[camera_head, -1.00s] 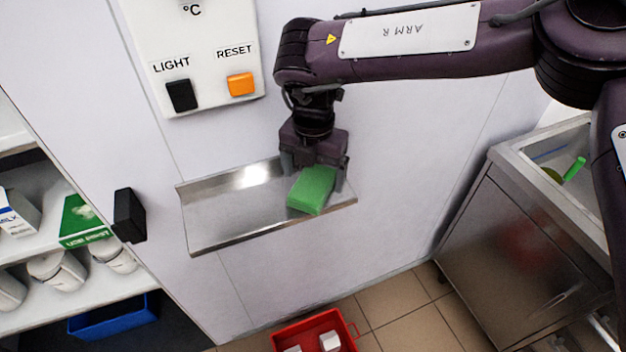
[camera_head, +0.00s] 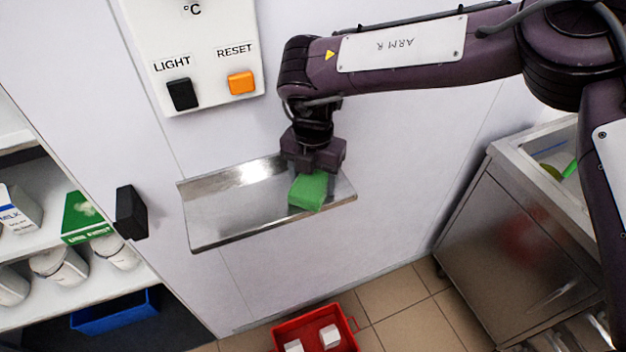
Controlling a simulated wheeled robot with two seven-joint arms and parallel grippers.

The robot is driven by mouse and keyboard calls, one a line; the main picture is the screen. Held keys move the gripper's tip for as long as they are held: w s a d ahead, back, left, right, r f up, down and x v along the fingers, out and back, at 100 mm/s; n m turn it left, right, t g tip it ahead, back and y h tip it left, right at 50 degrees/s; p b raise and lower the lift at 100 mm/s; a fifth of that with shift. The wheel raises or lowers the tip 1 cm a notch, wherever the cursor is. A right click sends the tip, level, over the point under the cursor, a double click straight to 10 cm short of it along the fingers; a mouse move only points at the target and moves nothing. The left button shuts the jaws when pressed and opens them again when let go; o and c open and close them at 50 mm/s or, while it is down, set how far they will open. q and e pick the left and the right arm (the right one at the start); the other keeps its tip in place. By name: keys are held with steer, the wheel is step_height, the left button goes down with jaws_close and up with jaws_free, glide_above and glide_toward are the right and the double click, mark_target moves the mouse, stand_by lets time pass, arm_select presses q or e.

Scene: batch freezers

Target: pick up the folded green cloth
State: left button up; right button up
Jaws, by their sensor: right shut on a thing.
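The folded green cloth (camera_head: 308,191) is at the right end of a shallow metal shelf (camera_head: 225,215) on the pale wall panel. My right gripper (camera_head: 309,180) points down at it from above and is shut on it, with a finger at each side. The gripper body hides the cloth's back edge. I cannot tell whether the cloth still touches the shelf. My left gripper is not in view.
Above the shelf is a panel with a black LIGHT button (camera_head: 182,94) and an orange RESET button (camera_head: 241,83). A black handle (camera_head: 131,212) sticks out at left. A steel sink cabinet (camera_head: 510,240) stands at right. A red crate (camera_head: 290,329) is on the floor below.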

steer(key=shift+w+r, duration=0.1)
steer(key=shift+r, duration=0.5)
step_height(320, 180, up, 9)
steer(key=b, duration=0.2)
step_height(320, 180, up, 10)
glide_above(313, 178)
steer(key=d+f+m, duration=0.3)
steer(key=d+m, duration=0.6)
steer(key=m, duration=0.6)
steer(key=d+f+m, duration=0.4)
steer(key=d+m, duration=0.6)
steer(key=m, duration=0.6)
steer(key=shift+w+p, duration=0.2)
steer(key=shift+p, duration=0.1)
